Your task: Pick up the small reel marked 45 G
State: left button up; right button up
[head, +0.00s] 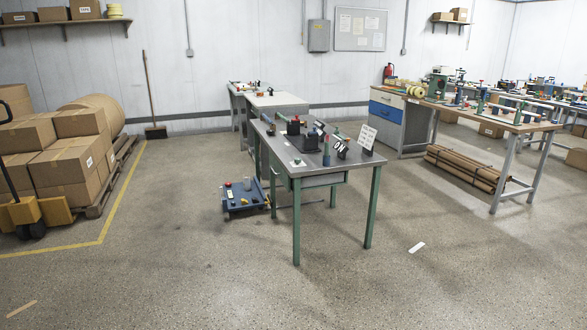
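I cannot make out a reel marked 45 G; any marking that small is unreadable from here. Some cream reel-like rolls (415,91) lie at the far left end of the long wooden-topped bench (490,117) on the right. Several small devices and parts stand on that bench, too small to tell apart. Neither of my grippers is in view.
A green-legged grey table (303,171) with tools and a white sign (367,136) stands in the middle. A low blue cart (240,200) is beside it. Stacked cartons (75,150) fill the left. The foreground floor is mostly clear.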

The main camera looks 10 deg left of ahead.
aim_at(247, 179)
jog(key=i+j+u, duration=0.35)
jog(key=i, duration=0.15)
jog(key=i+j+u, duration=0.15)
jog(key=i+u, duration=0.15)
jog(key=i, duration=0.25)
jog(key=i+u, duration=0.35)
jog(key=i, duration=0.25)
jog(key=i+z, duration=0.1)
jog(key=i, duration=0.45)
jog(key=i+j+z, duration=0.1)
jog(key=i, duration=0.45)
jog(key=i+j+z, duration=0.15)
jog(key=i, duration=0.4)
jog(key=i+j+z, duration=0.15)
jog(key=i, duration=0.15)
jog(key=i+j+z, duration=0.15)
jog(key=i+l+u, duration=0.15)
jog(key=i, duration=0.35)
jog(key=i+l+u, duration=0.15)
jog(key=i, duration=0.35)
jog(key=i+l+u, duration=0.1)
jog(key=i, duration=0.4)
